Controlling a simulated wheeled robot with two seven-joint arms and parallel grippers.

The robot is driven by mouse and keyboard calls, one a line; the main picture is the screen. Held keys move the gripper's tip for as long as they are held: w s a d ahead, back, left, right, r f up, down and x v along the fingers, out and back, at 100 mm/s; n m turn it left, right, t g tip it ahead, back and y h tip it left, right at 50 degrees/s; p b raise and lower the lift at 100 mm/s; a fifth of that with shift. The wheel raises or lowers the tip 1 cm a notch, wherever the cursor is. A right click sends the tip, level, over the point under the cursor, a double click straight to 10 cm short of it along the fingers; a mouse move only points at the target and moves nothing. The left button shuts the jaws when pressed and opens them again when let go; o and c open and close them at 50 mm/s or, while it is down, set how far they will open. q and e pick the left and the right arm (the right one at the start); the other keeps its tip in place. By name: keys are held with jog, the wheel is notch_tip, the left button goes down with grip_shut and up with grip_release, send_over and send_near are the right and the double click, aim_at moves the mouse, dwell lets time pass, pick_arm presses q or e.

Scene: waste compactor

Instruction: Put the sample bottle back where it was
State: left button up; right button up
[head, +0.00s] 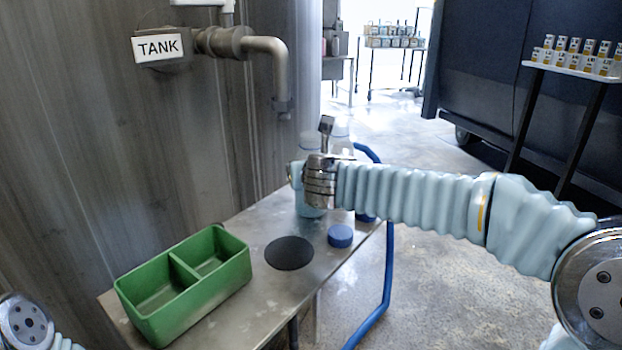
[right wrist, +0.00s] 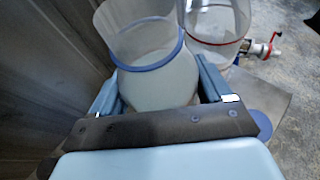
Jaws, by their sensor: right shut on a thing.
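The sample bottle is a clear, wide-mouthed vessel with a blue ring and pale contents. In the right wrist view the bottle (right wrist: 155,78) stands between my two light-blue fingers. My right gripper (right wrist: 160,92) is shut on it, around its body below the ring. In the head view my right wrist hides most of the bottle, at the far end of the metal table (head: 225,295). I cannot tell whether its base touches the table. A blue cap (head: 340,236) lies on the table, right of a dark round pad (head: 289,253). My left gripper is out of view.
A green two-compartment tray (head: 185,290) sits empty at the table's left. A second clear vessel (right wrist: 216,28) with a red ring and red-handled valve (right wrist: 265,47) stands beside the bottle. The tank pipe (head: 280,75) hangs above. A blue hose (head: 388,270) runs along the right edge.

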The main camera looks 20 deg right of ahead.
jog(key=shift+f, duration=0.15)
jog(key=o, duration=1.4)
jog(key=shift+c, duration=0.2)
jog(key=shift+s, duration=0.15)
jog(key=p+v, duration=0.1)
jog(key=v, duration=1.1)
